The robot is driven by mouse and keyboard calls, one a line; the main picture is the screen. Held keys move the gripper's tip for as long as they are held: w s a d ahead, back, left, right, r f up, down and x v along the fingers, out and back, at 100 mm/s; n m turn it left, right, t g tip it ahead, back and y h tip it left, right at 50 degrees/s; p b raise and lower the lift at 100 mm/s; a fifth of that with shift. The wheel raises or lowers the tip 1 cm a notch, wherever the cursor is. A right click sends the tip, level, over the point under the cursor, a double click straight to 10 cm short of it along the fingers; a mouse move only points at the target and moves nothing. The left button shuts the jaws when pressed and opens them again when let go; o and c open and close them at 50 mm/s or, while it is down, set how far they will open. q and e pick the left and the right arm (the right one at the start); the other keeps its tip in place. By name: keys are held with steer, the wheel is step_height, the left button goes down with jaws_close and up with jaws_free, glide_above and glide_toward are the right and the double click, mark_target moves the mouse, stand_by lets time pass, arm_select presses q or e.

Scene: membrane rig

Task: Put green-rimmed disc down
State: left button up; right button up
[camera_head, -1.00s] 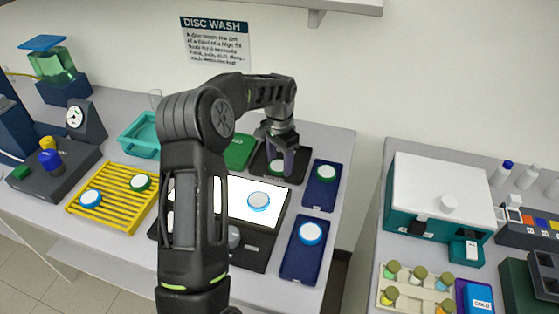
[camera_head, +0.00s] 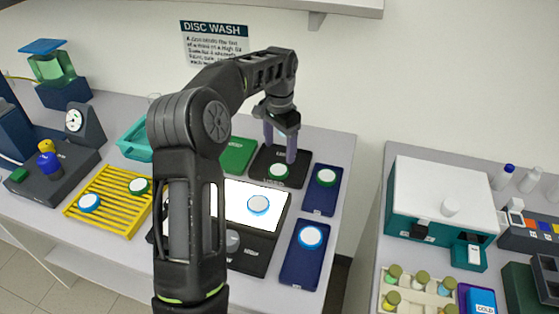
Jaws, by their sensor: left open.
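A green-rimmed disc (camera_head: 278,171) with a white face lies on the black pad (camera_head: 262,168) at the back of the bench. My left gripper (camera_head: 280,155) is open, raised just above and around the far side of that disc, with nothing held. Another green-rimmed disc (camera_head: 327,177) lies on the far blue tray (camera_head: 318,203), and a third (camera_head: 138,186) lies on the yellow rack (camera_head: 97,208). My right gripper is not in view.
Blue-rimmed discs lie on the yellow rack (camera_head: 89,203), the lit white panel (camera_head: 258,205) and the near blue tray (camera_head: 310,237). A green pad (camera_head: 237,156) and teal tray (camera_head: 133,140) stand left of the gripper. A gap separates the right bench.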

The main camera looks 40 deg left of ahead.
arm_select(q)
step_height(320, 180, up, 5)
steer(key=shift+f, duration=0.1)
stand_by(0.7)
